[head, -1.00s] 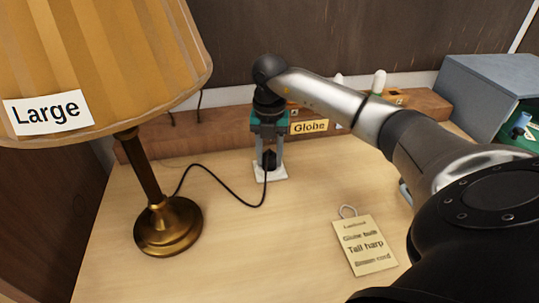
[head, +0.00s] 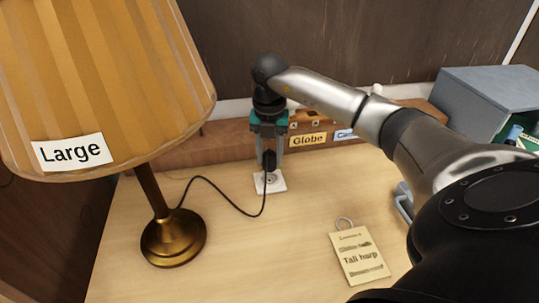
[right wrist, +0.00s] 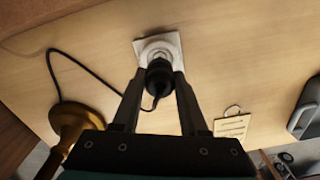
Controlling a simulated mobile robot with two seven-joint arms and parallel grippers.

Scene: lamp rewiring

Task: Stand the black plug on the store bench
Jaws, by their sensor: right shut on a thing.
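The black plug (head: 269,160) is between the fingers of my right gripper (head: 269,153), which is shut on it. The plug is upright, just above a white square socket plate (head: 277,186) on the bench, and the round socket face shows below it. In the right wrist view the plug (right wrist: 159,76) sits between the fingertips, with the socket plate (right wrist: 170,42) beyond. A black cord (head: 229,203) runs from the plug to the lamp's brass base (head: 174,240). My left gripper is not in view.
The large lamp's pleated shade (head: 100,85) overhangs the left side. A paper tag (head: 361,256) lies on the bench at front right. A wooden rack with a Globe label (head: 308,139) runs along the back. A grey box (head: 484,98) stands at back right. The bench middle is mostly clear.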

